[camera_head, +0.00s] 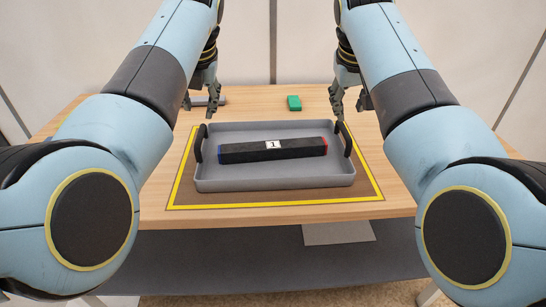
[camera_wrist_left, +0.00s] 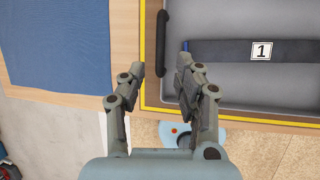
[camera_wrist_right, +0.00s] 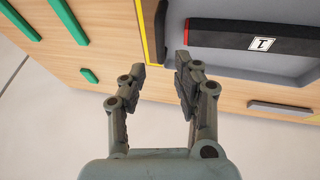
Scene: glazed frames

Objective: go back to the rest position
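A grey tray (camera_head: 275,184) with two black upright handles sits on the table inside a yellow-bordered brown mat. A black bar (camera_head: 240,153) with a white "1" label, a blue left end and a red right end lies in the tray. My left gripper (camera_head: 201,105) is open and empty above the tray's left handle side; the left wrist view shows its fingers (camera_wrist_left: 161,72) apart beside the handle (camera_wrist_left: 161,40). My right gripper (camera_head: 351,107) is open and empty near the right handle; its fingers (camera_wrist_right: 161,72) are apart beside the handle (camera_wrist_right: 160,32) in the right wrist view.
A grey bar (camera_wrist_right: 280,108) lies near the table edge. A blue cloth-like patch (camera_wrist_left: 55,45) lies left of the tray in the left wrist view.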

